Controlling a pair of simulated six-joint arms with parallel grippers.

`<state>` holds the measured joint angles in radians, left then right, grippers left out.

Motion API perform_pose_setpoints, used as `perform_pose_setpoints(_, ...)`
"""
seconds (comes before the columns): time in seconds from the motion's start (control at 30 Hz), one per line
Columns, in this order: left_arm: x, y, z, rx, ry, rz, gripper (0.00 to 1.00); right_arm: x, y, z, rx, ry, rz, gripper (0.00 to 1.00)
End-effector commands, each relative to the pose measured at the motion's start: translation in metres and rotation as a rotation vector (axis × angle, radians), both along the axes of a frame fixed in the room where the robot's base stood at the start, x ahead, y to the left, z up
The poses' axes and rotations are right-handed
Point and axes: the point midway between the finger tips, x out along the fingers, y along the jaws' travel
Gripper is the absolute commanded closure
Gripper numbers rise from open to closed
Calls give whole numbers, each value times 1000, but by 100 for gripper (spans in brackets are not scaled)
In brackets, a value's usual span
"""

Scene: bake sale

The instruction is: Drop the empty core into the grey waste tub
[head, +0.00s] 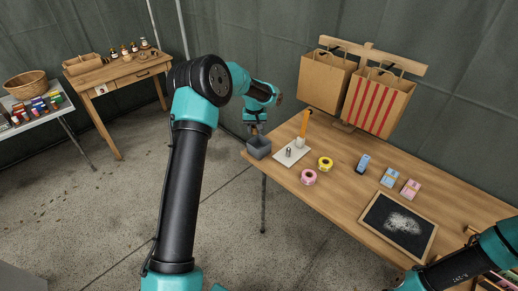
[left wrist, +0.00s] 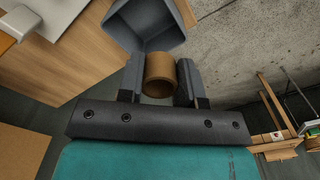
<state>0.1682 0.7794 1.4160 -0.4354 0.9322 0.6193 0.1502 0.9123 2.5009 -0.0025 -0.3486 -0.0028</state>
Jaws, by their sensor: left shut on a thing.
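The empty core (left wrist: 159,66) is a short brown cardboard tube. In the left wrist view it sits between the two fingers of my left gripper (left wrist: 160,84), which is shut on it. The grey waste tub (head: 261,152) stands at the table's left corner in the head view. It also shows in the left wrist view (left wrist: 146,24), open, just beyond the fingertips. My right gripper is out of view.
Paper bags (head: 376,103) hang behind. A chalk-dusted slate (head: 380,212) lies at the right.

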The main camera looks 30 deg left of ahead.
Motion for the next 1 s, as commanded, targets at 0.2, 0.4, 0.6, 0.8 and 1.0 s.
perform_pose_setpoints(0.2, 0, 0, -11, 0, 0, 0, 88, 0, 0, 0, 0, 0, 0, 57)
perform_pose_setpoints(0.4, 0, 0, -11, -1, -1, 0, 88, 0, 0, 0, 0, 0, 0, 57)
perform_pose_setpoints(0.6, 0, 0, -11, 0, 0, 0, 54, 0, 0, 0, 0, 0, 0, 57)
perform_pose_setpoints(0.8, 0, 0, -11, 0, 0, 0, 37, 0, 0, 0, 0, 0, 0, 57)
perform_pose_setpoints(1.0, 0, 0, -10, 0, 0, 0, 37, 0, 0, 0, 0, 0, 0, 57)
